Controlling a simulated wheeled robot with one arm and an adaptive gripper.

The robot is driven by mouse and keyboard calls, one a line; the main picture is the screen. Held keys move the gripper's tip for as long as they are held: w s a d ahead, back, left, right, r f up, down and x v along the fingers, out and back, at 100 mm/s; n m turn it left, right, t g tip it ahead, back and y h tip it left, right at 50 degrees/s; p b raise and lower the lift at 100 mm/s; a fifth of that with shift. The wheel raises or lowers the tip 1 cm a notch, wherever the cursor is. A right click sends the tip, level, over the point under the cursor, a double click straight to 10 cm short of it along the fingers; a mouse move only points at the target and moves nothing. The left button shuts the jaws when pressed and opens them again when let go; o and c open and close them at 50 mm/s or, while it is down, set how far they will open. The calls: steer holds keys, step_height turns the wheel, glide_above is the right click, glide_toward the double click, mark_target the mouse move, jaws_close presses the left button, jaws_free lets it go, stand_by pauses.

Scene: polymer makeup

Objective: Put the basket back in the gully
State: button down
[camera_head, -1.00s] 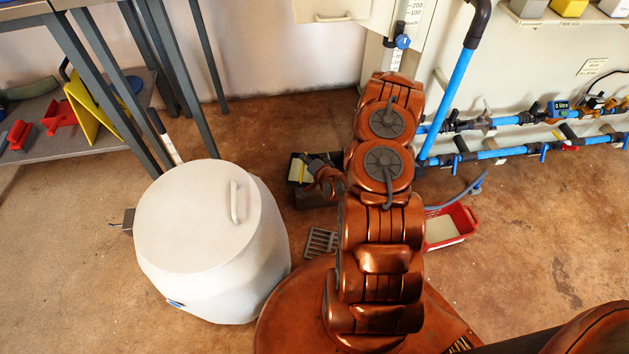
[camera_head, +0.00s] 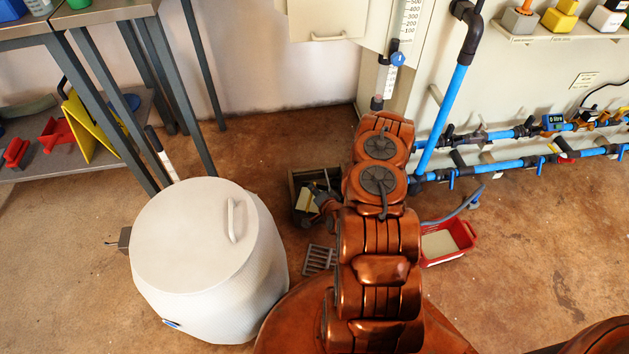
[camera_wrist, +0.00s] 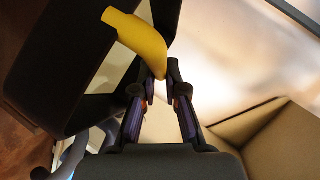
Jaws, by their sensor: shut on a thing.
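The gully is an open dark box (camera_head: 294,182) set at floor level, left of my arm in the head view. A pale yellowish piece, likely part of the basket (camera_head: 305,201), shows within its outline. My gripper is mostly hidden there behind my arm. In the wrist view my gripper (camera_wrist: 160,88) has its fingertips close together at the end of a curved yellow piece, likely the basket's handle (camera_wrist: 143,41). It is shut on it. Most of the basket is hidden, and I cannot tell whether it is seated. A grey slotted grate (camera_head: 319,259) lies on the floor in front of the box.
A large white lidded barrel (camera_head: 195,235) stands at the left. A red tray (camera_head: 447,243) lies right of my arm. Blue pipes (camera_head: 445,120) run along the cabinet behind. A metal-legged table (camera_head: 92,90) stands at back left. The brown floor at right is mostly clear.

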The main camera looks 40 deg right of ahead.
steer(key=w+d+f+b, duration=0.4)
steer(key=w+d, duration=0.2)
steer(key=w, duration=0.2)
steer(key=shift+w+d+f, duration=0.25)
steer(key=shift+w+d, duration=0.05)
steer(key=shift+w, duration=0.1)
steer(key=shift+f+b, duration=0.4)
steer(key=shift+f, duration=0.25)
steer(key=c, duration=1.2)
jaws_free()
steer(key=shift+r, duration=0.1)
